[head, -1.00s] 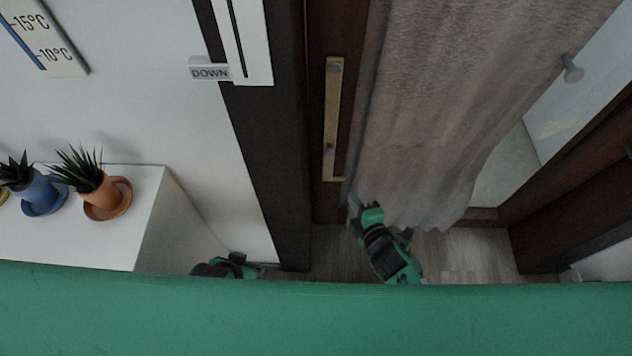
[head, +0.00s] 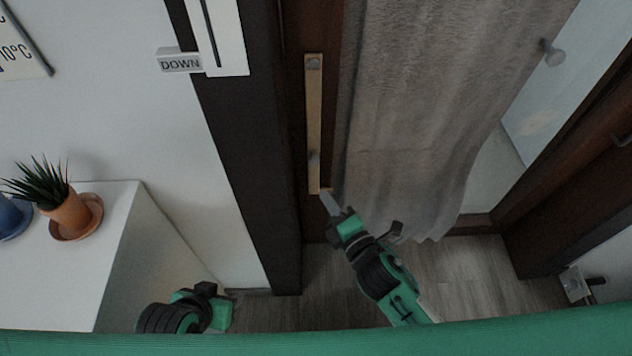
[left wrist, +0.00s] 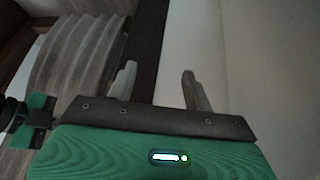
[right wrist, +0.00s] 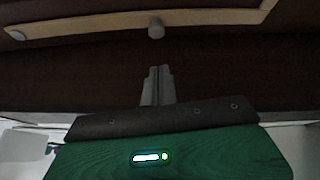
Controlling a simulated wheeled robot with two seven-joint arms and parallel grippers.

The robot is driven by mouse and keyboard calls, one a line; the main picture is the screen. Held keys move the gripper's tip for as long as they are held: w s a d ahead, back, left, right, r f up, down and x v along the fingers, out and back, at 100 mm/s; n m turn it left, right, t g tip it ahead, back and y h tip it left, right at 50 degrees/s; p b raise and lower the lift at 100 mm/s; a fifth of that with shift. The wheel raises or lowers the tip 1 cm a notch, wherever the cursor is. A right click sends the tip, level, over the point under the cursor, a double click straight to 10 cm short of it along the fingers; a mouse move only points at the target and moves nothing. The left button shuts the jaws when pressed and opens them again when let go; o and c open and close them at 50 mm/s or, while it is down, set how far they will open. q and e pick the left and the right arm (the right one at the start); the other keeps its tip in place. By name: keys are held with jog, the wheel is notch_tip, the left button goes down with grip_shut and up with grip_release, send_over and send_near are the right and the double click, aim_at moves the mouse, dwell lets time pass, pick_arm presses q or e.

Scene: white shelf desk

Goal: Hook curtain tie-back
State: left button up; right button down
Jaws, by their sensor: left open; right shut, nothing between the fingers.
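A grey-beige curtain (head: 430,110) hangs over the glass at the right, its lower end loose. My left gripper (left wrist: 157,80) is open and empty, low beside the white cabinet.
A grey knob (head: 552,54) sits at the curtain's right edge. A white cabinet (head: 95,225) holds potted plants at the left, including an orange pot (head: 68,213). A DOWN switch (head: 180,62) is on the wall. The wood floor (head: 460,270) is clear.

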pick_arm(q)
jog(key=shift+w+d+f+t, duration=0.2)
jog(key=shift+w+d+t, duration=0.15)
jog(key=shift+d, duration=0.25)
pick_arm(e)
jog(key=x, duration=0.9)
jog(key=shift+w, duration=0.3)
pick_arm(q)
jog(key=shift+s, duration=0.1)
pick_arm(e)
jog(key=shift+a, duration=0.15)
